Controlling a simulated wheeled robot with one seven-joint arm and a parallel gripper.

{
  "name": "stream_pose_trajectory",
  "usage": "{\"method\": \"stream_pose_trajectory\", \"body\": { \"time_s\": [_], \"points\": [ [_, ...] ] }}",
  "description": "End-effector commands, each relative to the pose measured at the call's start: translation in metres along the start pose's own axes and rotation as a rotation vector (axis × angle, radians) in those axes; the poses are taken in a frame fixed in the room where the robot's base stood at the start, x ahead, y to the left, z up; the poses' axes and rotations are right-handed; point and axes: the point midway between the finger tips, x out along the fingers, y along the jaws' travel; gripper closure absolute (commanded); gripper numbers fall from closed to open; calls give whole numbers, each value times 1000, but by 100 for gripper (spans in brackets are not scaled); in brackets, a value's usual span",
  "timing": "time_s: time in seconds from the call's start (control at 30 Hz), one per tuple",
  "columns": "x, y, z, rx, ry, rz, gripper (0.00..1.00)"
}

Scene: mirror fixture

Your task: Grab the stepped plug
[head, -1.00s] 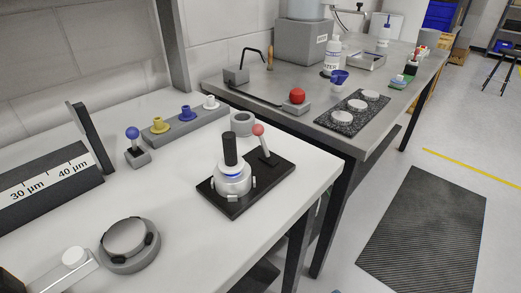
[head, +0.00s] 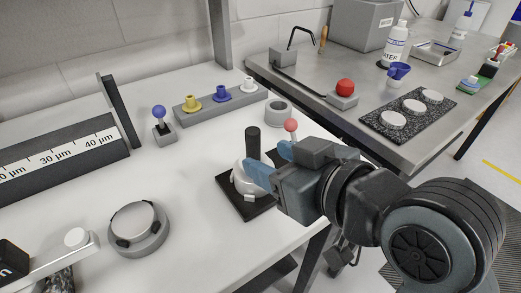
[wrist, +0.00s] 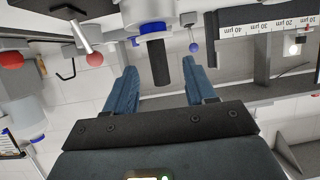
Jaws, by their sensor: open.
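The stepped plug, as I take it, is the white stepped round body (head: 240,180) with an upright black handle (head: 252,141). It stands on a black base plate (head: 238,206) on the white bench. My gripper (head: 271,162) is open, its blue fingers reaching toward the handle from the right and hiding part of the body and plate. Whether a finger touches the handle I cannot tell.
A red-balled lever (head: 291,126) rises close behind my fingers. A grey ring (head: 279,112), a rack with coloured plugs (head: 213,98) and a blue-balled lever (head: 159,113) stand behind. A round grey fixture (head: 138,228) is at front left. Bench between is clear.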

Motion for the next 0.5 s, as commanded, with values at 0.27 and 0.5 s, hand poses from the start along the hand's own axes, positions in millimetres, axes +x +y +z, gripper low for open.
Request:
{"method": "stream_pose_trajectory", "body": {
  "time_s": [0.27, 0.5],
  "points": [
    [23, -1, -3, -7, -4, -6, 45],
    [52, 2, -5, -6, -5, -5, 45]
  ]
}}
